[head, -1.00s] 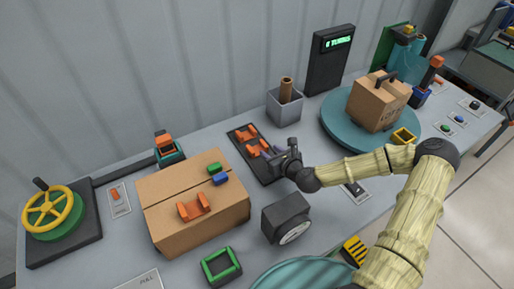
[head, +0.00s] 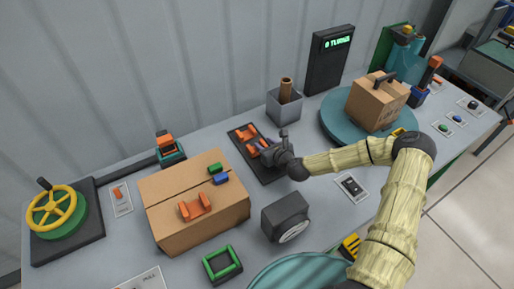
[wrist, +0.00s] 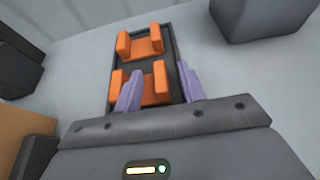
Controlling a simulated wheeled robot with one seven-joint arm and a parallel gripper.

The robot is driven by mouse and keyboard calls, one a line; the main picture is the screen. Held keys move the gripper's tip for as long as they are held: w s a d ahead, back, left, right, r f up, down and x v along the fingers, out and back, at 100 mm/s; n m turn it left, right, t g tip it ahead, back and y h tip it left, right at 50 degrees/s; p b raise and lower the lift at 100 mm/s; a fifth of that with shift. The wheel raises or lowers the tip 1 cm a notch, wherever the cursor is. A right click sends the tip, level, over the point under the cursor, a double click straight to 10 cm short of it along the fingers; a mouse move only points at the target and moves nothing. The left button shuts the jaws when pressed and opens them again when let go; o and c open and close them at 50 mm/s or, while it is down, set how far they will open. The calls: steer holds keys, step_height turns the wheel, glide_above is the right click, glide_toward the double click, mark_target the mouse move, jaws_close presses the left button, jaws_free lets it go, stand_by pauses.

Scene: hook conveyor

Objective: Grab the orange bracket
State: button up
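Two orange brackets lie on a dark tray (head: 268,177). The far bracket (wrist: 141,43) also shows in the head view (head: 245,132). The near bracket (wrist: 156,86) sits closest to my gripper (wrist: 160,88). My gripper is open, with its two lavender fingers apart: the left one overlaps the near bracket's left part in the picture, the right one is at its right end. Whether they touch it I cannot tell. In the head view my gripper (head: 264,147) partly hides the near bracket. A third orange bracket (head: 195,206) sits on a cardboard box (head: 185,233).
A grey bin (head: 284,106) holding a brown cylinder stands behind the tray. A dark gauge block (head: 284,212) stands in front. A teal turntable (head: 335,128) with a carton (head: 377,103) is to the right. Green and blue blocks lie on the cardboard box.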

mark_target(266, 145)
stand_by(0.3)
steer(key=shift+w, duration=0.1)
steer(key=c, duration=0.5)
steer(key=shift+a, duration=0.15)
jaws_close()
steer(key=shift+d+r, duration=0.25)
steer(key=shift+r, duration=0.05)
step_height(266, 145, up, 9)
steer(key=b, duration=0.1)
steer(key=shift+r, duration=0.2)
steer(key=shift+a+r, duration=0.1)
